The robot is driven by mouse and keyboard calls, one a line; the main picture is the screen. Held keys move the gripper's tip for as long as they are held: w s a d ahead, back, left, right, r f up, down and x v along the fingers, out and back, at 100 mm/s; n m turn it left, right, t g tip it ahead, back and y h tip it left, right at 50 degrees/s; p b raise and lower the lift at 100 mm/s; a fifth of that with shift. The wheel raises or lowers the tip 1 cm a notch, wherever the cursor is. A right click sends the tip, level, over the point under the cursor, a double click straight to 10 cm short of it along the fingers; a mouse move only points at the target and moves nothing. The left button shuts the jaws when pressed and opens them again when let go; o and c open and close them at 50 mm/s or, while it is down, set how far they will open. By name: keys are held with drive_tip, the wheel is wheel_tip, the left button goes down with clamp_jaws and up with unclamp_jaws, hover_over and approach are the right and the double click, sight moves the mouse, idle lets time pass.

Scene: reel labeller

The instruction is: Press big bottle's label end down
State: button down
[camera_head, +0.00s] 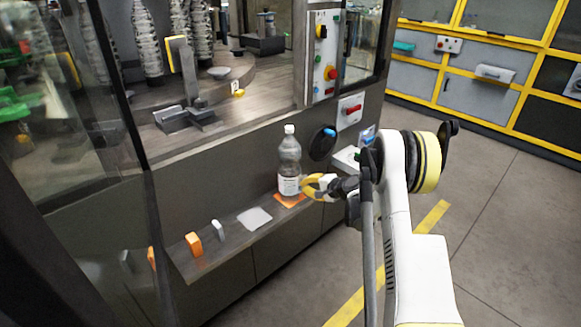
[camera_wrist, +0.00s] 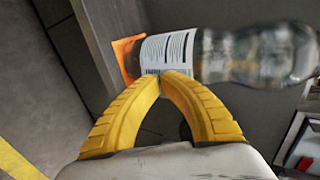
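The big bottle (camera_head: 289,160) is clear with a white cap and stands upright on an orange square (camera_head: 291,200) on the ledge. Its white label (camera_head: 289,186) sits low on the body, and in the wrist view the label (camera_wrist: 168,52) shows printed text and a barcode. My gripper (camera_head: 308,188) is just right of the bottle at label height. In the wrist view the two yellow fingers of my gripper (camera_wrist: 163,77) meet at their tips, with nothing visible between them. The tips overlap the label's edge in the picture; I cannot tell whether they touch it.
The ledge (camera_head: 230,243) also bears a pale square (camera_head: 255,218), a small white upright piece (camera_head: 218,230) and an orange upright piece (camera_head: 194,243). The machine's front panel (camera_head: 240,165) rises close behind the bottle. Open floor (camera_head: 480,210) lies to the right.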

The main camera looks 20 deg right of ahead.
drive_tip(key=shift+w+a, duration=0.3)
drive_tip(key=shift+w, duration=0.45)
idle(1.8)
drive_tip(key=shift+w+d, duration=0.25)
drive_tip(key=shift+d, duration=0.3)
idle(0.5)
drive_tip(key=s+d, duration=0.2)
drive_tip(key=s, duration=0.3)
drive_tip(key=shift+s, duration=0.35)
idle(0.5)
idle(0.3)
